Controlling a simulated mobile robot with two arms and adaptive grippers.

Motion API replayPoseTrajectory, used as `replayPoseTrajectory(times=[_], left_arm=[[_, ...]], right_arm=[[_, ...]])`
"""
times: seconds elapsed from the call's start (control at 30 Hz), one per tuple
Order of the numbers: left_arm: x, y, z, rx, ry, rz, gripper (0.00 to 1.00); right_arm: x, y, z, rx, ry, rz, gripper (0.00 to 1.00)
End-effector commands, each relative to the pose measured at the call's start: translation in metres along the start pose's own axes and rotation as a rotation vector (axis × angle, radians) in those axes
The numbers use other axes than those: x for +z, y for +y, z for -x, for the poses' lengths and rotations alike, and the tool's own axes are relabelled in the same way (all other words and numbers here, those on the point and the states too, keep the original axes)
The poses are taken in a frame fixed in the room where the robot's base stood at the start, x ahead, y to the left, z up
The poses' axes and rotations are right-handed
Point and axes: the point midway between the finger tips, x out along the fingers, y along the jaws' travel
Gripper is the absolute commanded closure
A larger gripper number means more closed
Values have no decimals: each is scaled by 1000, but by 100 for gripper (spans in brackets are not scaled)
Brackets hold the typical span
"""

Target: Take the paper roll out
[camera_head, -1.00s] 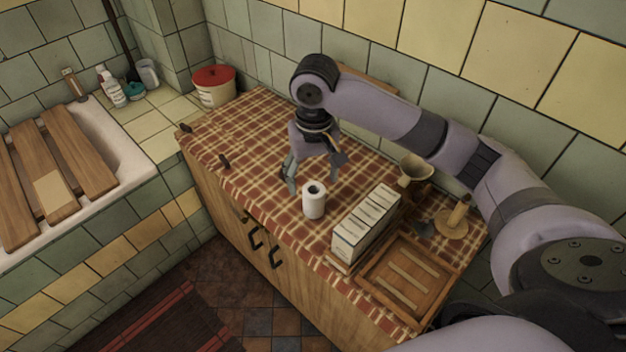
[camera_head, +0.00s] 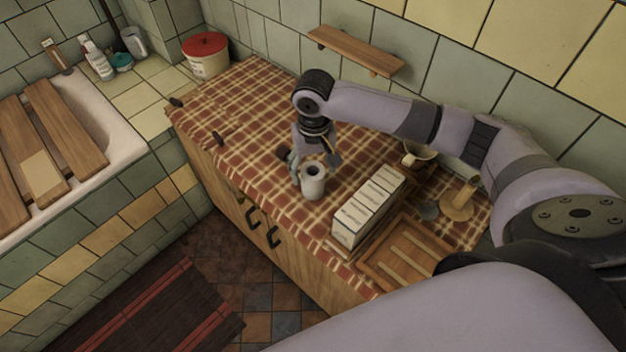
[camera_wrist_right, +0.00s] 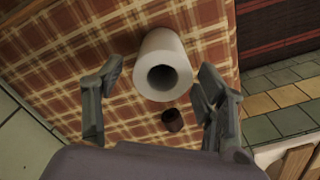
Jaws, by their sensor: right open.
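The white paper roll (camera_head: 313,183) stands upright on the checked cloth of the counter, near its front edge in the head view. In the right wrist view the roll (camera_wrist_right: 162,66) shows its hollow end, beyond and between the two spread fingers. Whether a finger touches the roll I cannot tell. My left gripper is not in view.
A white box block (camera_head: 366,207) and a wooden tray (camera_head: 405,256) stand right of the roll. A wooden holder (camera_head: 458,203) and a cup (camera_head: 418,155) are behind them. A red-lidded pot (camera_head: 206,56) is at the far left. The cloth left of the roll is mostly clear.

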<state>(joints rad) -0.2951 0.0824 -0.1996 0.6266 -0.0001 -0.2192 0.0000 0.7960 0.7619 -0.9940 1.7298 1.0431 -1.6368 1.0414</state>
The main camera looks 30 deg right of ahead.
Motion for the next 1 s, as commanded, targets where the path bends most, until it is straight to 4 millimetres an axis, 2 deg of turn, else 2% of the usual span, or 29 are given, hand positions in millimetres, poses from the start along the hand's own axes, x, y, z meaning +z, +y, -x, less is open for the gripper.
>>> replayPoseTrajectory(times=[0.1,0.33,0.5,0.67,1.0], left_arm=[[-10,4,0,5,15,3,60],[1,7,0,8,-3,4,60],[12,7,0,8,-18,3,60],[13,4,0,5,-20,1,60],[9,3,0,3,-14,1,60]], right_arm=[[1,-1,-10,0,-1,1,35],[3,-2,-45,0,-1,1,35],[3,-2,-53,0,1,2,35],[3,-2,-52,0,1,2,35],[2,-2,-52,0,1,2,57]])
